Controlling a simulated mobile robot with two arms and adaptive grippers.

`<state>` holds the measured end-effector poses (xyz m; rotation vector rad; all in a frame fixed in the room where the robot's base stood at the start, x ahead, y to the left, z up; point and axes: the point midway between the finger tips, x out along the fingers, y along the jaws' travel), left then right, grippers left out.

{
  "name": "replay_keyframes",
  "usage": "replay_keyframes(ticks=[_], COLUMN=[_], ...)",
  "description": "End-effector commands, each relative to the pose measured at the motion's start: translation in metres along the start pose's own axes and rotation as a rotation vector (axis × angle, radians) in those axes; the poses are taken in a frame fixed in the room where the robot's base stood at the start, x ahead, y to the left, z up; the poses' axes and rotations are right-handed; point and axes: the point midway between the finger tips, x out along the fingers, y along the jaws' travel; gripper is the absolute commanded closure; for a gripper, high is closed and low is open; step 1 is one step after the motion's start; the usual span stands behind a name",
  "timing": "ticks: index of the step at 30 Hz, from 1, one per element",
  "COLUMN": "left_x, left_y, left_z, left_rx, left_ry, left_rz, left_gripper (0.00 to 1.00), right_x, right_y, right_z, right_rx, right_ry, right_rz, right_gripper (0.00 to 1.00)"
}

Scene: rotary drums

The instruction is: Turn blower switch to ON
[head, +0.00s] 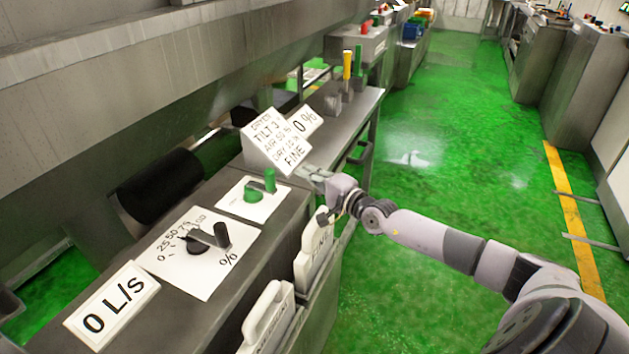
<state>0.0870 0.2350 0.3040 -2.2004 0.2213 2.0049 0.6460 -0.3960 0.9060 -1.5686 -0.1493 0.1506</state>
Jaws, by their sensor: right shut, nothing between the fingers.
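A green rotary switch (254,192) with an upright green handle sits on a white plate on the grey console. No ON or OFF lettering is readable on it, so I cannot tell its setting or whether it is the blower switch. My right gripper (311,174) is shut and empty. It appears to the right of the green switch, near the console's right edge and just below the white instruction sign (276,142). It looks apart from the switch. My left gripper is not in view.
A black percent dial (205,239) and a "0 L/S" plate (112,305) lie nearer on the console. Yellow (347,64) and green (358,58) levers stand farther back. The green floor (440,150) at right is open.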

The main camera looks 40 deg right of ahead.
Motion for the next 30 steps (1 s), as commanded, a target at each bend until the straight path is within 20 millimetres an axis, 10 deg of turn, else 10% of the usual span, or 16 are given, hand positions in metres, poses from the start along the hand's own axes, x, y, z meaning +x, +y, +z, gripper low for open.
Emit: replay_keyframes(ticks=[12, 30], left_x=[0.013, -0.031], left_y=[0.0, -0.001], left_z=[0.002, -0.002], left_rx=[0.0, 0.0], left_ry=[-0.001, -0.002], left_rz=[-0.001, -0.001], left_gripper=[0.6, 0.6], right_x=[0.054, 0.039], right_y=[0.0, -0.001], right_z=[0.0, 0.038], right_rx=[0.002, 0.003], right_ry=[0.0, 0.0], right_rz=[-0.003, -0.001], right_gripper=[1.0, 1.0])
